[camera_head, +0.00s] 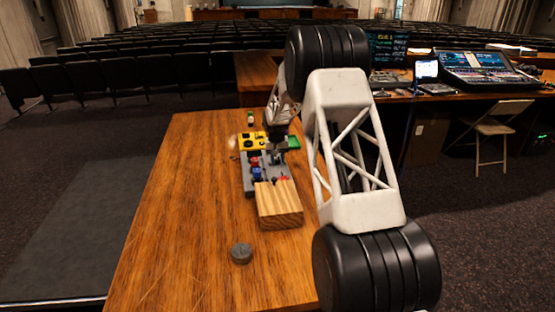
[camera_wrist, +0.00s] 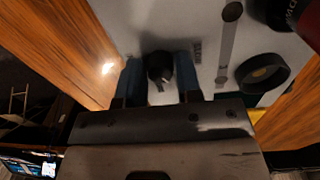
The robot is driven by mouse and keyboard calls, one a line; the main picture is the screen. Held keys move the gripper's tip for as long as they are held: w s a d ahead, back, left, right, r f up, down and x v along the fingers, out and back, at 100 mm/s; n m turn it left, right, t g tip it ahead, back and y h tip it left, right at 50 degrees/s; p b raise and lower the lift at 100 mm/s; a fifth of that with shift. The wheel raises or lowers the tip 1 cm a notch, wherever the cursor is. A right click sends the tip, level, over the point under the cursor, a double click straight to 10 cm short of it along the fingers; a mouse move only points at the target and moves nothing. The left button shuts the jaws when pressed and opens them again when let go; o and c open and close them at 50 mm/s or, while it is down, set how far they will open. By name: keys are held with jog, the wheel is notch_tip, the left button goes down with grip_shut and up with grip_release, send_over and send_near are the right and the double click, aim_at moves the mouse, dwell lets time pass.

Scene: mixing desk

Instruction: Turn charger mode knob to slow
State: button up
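The grey panel (camera_head: 249,183) lies on the wooden table, partly hidden by my arm and a wooden block. In the wrist view, its pale face (camera_wrist: 125,22) carries a black knob (camera_wrist: 160,68) with a light pointer mark. My gripper (camera_wrist: 160,80) is over the panel, its two blue fingers apart, one on each side of this knob. Whether they touch it is unclear. My gripper (camera_head: 277,150) also shows in the head view, low over the panel. The setting labels are too small or hidden to read.
A larger black round part (camera_wrist: 263,74) is right of the knob. A yellow box (camera_head: 254,142), green tray (camera_head: 293,142) and small bottle (camera_head: 250,118) are near the panel's far end. A wooden block (camera_head: 279,206) and grey puck (camera_head: 241,253) are nearer. The table's left side is clear.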

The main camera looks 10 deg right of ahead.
jog(key=c, duration=0.5)
jog(key=shift+n, duration=0.5)
jog(key=n, duration=0.5)
jog(key=shift+n, duration=0.3)
jog(key=n, duration=0.5)
jog(key=shift+d, duration=0.1)
jog(key=shift+n+t, duration=0.3)
jog(key=o, duration=0.9)
jog(key=shift+o, duration=0.2)
jog(key=shift+r, duration=0.15)
